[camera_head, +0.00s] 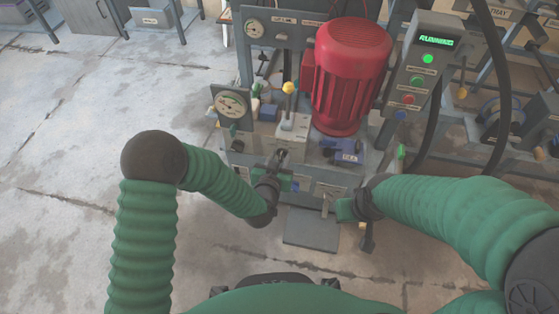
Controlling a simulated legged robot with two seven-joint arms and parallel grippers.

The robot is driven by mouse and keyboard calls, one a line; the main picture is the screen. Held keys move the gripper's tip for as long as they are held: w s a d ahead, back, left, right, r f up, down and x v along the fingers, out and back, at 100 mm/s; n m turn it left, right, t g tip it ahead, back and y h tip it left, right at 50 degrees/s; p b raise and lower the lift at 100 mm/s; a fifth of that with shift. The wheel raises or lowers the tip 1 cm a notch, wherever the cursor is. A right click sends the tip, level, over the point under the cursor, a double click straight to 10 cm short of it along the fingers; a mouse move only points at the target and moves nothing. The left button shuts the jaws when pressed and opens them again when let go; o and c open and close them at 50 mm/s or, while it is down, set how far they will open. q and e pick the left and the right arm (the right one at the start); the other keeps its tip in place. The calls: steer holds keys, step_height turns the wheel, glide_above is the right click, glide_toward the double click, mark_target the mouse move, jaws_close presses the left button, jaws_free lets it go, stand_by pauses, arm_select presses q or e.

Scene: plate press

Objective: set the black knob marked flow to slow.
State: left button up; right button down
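I cannot make out a black knob marked flow. The labels on the press are too small to read, and my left gripper covers part of the press's front. My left gripper (279,160) is at the front of the press, just below the grey block with the yellow-topped lever (288,88). Its dark fingers point up and away from me; whether they are apart or closed on something is unclear. My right gripper (336,208) is lower and to the right, in front of the press's lower front. Its fingers are too small to judge.
A large red motor (350,70) stands on the press. A dial gauge (231,104) is at its left. A control box (420,70) with a green RUNNING display and buttons stands at the right, with dark hoses beside it. The floor at left is clear.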

arm_select(q)
jaws_close()
steer(key=shift+a+n, duration=0.1)
steer(key=shift+n, duration=0.2)
stand_by(0.3)
steer(key=shift+w+a+f+n+h+p, duration=0.1)
steer(key=shift+a+f+n+h+p, duration=0.15)
steer(key=shift+n+h, duration=0.55)
steer(key=shift+w+a+f+n+h+p, duration=0.1)
steer(key=shift+a+n+h, duration=0.35)
steer(key=shift+n, duration=0.6)
steer(key=shift+w+a+f+n+h+p, duration=0.1)
steer(key=shift+a+n+h+p, duration=0.1)
steer(key=shift+n+h, duration=0.65)
jaws_free()
